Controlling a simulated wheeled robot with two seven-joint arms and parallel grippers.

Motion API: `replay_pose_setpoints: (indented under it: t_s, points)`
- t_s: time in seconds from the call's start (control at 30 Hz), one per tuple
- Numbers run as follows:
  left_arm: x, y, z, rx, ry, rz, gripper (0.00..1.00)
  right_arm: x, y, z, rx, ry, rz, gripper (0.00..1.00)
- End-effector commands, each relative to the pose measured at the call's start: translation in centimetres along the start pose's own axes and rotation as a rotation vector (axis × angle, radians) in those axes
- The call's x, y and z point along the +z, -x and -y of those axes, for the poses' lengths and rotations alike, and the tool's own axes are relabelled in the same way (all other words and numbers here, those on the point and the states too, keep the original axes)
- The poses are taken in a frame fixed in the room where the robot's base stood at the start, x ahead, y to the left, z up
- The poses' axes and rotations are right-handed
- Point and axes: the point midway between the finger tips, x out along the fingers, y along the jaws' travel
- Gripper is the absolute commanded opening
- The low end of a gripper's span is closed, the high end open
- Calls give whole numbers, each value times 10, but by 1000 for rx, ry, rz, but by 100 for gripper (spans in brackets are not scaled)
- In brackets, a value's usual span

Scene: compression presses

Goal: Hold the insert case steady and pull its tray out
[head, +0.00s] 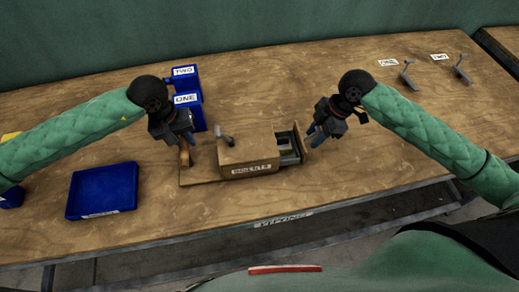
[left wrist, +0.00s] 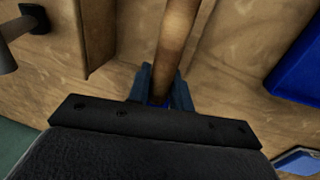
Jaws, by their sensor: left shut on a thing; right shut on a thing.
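The wooden insert case (head: 240,156) stands on a flat wooden base near the middle of the table, with a label on its front. Its tray (head: 288,148) sticks out of the right side, showing dark and grey compartments. My left gripper (head: 186,148) is shut on an upright wooden post (head: 185,158) at the left end of the base; the post also fills the upper middle of the left wrist view (left wrist: 175,40). My right gripper (head: 313,137) is shut at the tray's right end panel (head: 303,140). The exact right-hand contact is small and partly hidden.
A grey lever (head: 223,137) stands at the case's left edge. Blue bins labelled ONE (head: 187,99) and TWO (head: 184,71) stand behind my left gripper. An empty blue tray (head: 102,191) lies at left. Grey hooked pieces (head: 407,75) lie at far right. Table right of the tray is clear.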

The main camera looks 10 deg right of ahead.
Motion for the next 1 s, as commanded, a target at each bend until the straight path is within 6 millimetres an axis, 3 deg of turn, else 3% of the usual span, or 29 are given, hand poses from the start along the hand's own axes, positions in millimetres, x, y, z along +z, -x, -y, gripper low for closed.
replay_pose_setpoints:
  t_s: [1.0]
  points:
    - [0,0,1,-1,1,-1,0,24,10,0,0,-1,3,5]
